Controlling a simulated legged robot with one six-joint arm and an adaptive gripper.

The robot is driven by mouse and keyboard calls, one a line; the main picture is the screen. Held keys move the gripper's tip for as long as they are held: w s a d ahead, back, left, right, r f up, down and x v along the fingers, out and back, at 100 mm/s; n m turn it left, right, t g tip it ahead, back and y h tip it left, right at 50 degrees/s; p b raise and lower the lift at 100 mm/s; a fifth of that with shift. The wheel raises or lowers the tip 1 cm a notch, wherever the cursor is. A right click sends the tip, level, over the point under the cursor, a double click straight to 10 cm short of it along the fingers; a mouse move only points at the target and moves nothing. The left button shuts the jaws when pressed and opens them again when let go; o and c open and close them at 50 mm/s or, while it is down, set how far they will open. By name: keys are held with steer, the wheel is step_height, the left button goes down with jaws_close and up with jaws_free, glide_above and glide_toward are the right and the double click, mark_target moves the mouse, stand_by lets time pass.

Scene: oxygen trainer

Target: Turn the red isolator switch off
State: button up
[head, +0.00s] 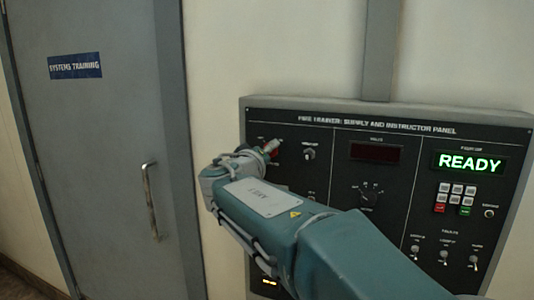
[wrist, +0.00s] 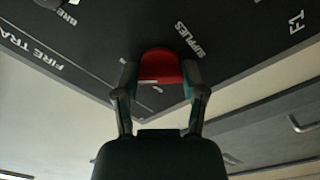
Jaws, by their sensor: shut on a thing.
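The red isolator switch (wrist: 161,66) sits on the dark panel under my gripper in the wrist view, near the lettering SUPPLIES. My gripper (wrist: 160,84) has one finger on each side of the red knob and is shut on it. A pale line shows on the knob's near edge. My wrist and forearm hide much of the panel's left part there.
The wall panel (head: 420,123) carries a green READY display (head: 469,162), a dark red display (head: 375,152), a keypad (head: 456,197), a rotary selector (head: 369,196) and several toggle switches. A grey door (head: 105,130) with a metal handle (head: 150,200) stands to the left.

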steer(key=n, duration=0.4)
steer(key=shift+f, duration=0.3)
steer(key=n, duration=0.9)
steer(key=shift+n, duration=1.8)
steer(key=o, duration=1.1)
steer(key=shift+a, duration=0.1)
steer(key=shift+o, duration=0.2)
steer(key=shift+r, duration=0.15)
